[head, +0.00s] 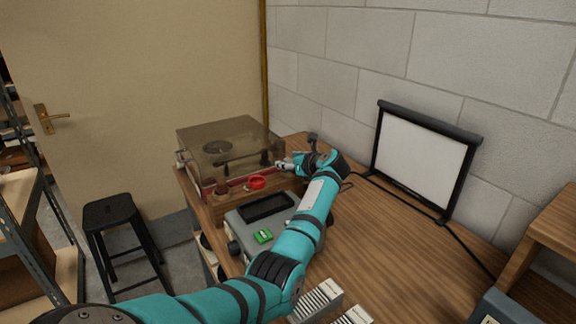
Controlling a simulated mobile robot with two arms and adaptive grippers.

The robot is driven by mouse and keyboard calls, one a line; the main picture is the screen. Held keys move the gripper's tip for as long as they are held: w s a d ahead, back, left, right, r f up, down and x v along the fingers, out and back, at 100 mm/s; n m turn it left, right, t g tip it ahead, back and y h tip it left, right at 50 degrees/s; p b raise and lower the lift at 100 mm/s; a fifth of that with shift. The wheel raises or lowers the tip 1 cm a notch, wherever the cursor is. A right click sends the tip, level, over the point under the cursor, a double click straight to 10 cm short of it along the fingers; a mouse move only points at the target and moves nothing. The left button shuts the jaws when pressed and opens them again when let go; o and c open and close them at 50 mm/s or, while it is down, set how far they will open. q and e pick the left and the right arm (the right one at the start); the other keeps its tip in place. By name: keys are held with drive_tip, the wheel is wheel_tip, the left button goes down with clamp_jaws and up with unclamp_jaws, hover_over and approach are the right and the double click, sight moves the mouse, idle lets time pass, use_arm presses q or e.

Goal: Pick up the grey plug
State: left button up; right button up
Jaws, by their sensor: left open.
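My left arm reaches in from the lower left across the wooden bench. My left gripper (283,164) is at its far end, beside the front right corner of a record player with a smoky clear lid (225,140). The gripper is small in the view and is open. I cannot make out the grey plug for certain; it may be hidden by the gripper and wrist or too small to tell. A small dark upright thing (312,139) stands just behind the gripper, and I cannot tell what it is. My right gripper is not in view.
A red round item (257,182) lies in front of the player. A grey device (247,228) with a green piece (263,236) on it sits left of my forearm. A framed white screen (421,160) stands at the wall. The bench's right middle is mostly clear, with a black cable.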

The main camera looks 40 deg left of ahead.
use_arm(q)
drive_tip(key=shift+w, duration=0.1)
clamp_jaws()
idle(0.3)
